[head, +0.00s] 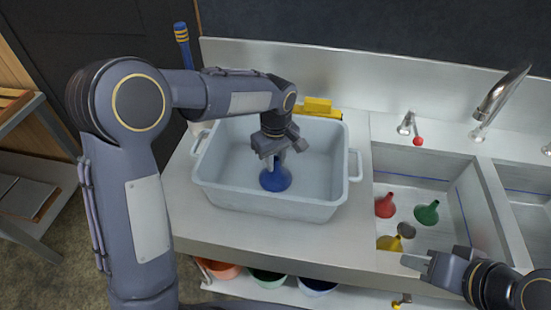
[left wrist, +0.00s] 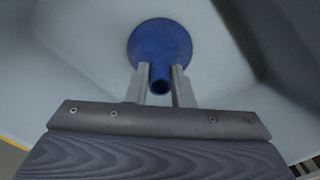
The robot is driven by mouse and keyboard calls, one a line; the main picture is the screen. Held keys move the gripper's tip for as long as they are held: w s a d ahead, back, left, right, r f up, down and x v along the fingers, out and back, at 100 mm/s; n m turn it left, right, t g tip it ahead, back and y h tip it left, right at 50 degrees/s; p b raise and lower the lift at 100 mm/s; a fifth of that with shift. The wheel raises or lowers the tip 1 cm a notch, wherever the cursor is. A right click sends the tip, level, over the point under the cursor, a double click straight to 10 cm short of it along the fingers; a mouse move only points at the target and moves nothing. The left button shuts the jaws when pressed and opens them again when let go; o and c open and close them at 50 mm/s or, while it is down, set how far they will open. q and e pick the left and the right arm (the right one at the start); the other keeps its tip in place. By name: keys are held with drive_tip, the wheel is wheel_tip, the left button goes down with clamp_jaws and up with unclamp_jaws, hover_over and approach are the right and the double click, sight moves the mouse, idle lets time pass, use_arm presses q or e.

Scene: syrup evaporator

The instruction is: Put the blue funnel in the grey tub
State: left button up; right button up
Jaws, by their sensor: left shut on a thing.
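The blue funnel (head: 276,178) is inside the grey tub (head: 270,203), within its walls, wide mouth down and spout up. My left gripper (head: 279,158) reaches down into the tub and is shut on the funnel's spout. In the left wrist view the funnel (left wrist: 160,45) shows with its spout between the two fingers (left wrist: 160,85). I cannot tell whether its rim touches the tub floor. My right gripper (head: 430,264) is over the front edge of the sink, apart from the tub; its finger opening is unclear.
Red (head: 384,206), green (head: 427,212) and yellow (head: 390,243) funnels lie in the sink basin (head: 410,165) to the right. A yellow object (head: 318,105) is behind the tub. A faucet (head: 500,95) stands at the back right. Coloured containers (head: 268,278) sit below the counter.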

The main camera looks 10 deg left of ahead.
use_arm(q)
drive_tip(key=o, duration=1.4)
drive_tip(key=shift+o, duration=0.2)
drive_tip(key=shift+r, duration=0.1)
wheel_tip(320, 180, up, 13)
drive_tip(key=p, duration=1)
